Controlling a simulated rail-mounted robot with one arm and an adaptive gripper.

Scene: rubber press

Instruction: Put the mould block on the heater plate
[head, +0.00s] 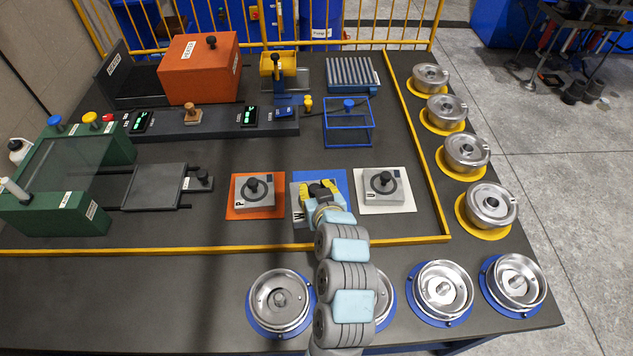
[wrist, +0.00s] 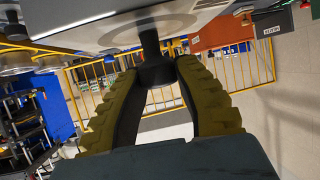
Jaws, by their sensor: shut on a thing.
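My gripper (head: 320,188) is over the blue square in the middle of the bench. In the wrist view my gripper (wrist: 157,72) has its yellow-padded fingers shut on the black knob (wrist: 150,45) of a grey mould block (wrist: 100,22). In the head view this block, marked W (head: 299,214), is mostly hidden by my gripper and arm. I cannot tell whether it touches the blue square. Similar blocks sit on both sides: P (head: 262,203) on orange, U (head: 385,194) on white.
A green press (head: 80,160) with a dark sliding plate (head: 155,187) stands at left. A blue wire frame (head: 348,128) stands behind the blocks. Round metal pots (head: 466,152) line the right edge, and open ones (head: 440,288) the front. A yellow rail (head: 150,250) borders the work area.

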